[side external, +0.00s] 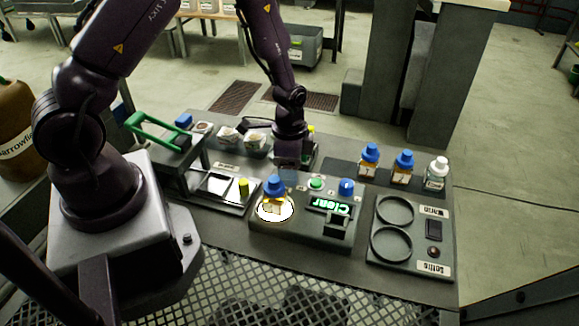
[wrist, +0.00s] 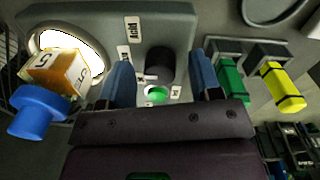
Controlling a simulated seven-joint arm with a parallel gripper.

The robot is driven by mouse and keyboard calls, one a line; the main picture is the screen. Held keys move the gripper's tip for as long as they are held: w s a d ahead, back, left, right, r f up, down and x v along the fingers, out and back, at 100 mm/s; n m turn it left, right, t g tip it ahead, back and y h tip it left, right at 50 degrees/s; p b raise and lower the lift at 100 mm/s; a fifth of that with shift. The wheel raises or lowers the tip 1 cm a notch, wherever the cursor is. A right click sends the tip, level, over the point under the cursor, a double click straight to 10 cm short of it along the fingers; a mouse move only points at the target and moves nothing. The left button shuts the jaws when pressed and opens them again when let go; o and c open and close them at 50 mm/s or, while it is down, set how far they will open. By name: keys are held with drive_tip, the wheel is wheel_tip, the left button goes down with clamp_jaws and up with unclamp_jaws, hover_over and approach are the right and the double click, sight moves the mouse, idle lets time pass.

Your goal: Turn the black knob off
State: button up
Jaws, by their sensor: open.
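The black knob (wrist: 160,67) shows in the wrist view on a grey panel, beside a green button (wrist: 157,94) and small white labels, one reading "Acid". My gripper (wrist: 160,63) is open, with one blue finger on each side of the knob in the picture and a gap to each. I cannot tell how far the fingertips are above the panel. In the side view my gripper (side external: 289,172) points down behind the grey console (side external: 295,235). I cannot make out the black knob there for certain.
A blue-capped jar (side external: 274,196) stands on the console's lit circle, close to my gripper; it also shows in the wrist view (wrist: 58,75). A "Clear" display (side external: 328,204) is beside it. Green (wrist: 231,82) and yellow (wrist: 281,87) levers are right of my fingers in the wrist view.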

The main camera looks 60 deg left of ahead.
drive_tip(key=shift+f, duration=0.2)
drive_tip(key=shift+c, duration=0.2)
drive_tip(key=c, duration=0.9)
drive_tip(key=shift+n, duration=0.3)
drive_tip(key=n, duration=0.5)
drive_tip(key=shift+n, duration=0.3)
drive_tip(key=n, duration=0.5)
drive_tip(key=shift+n+t, duration=0.3)
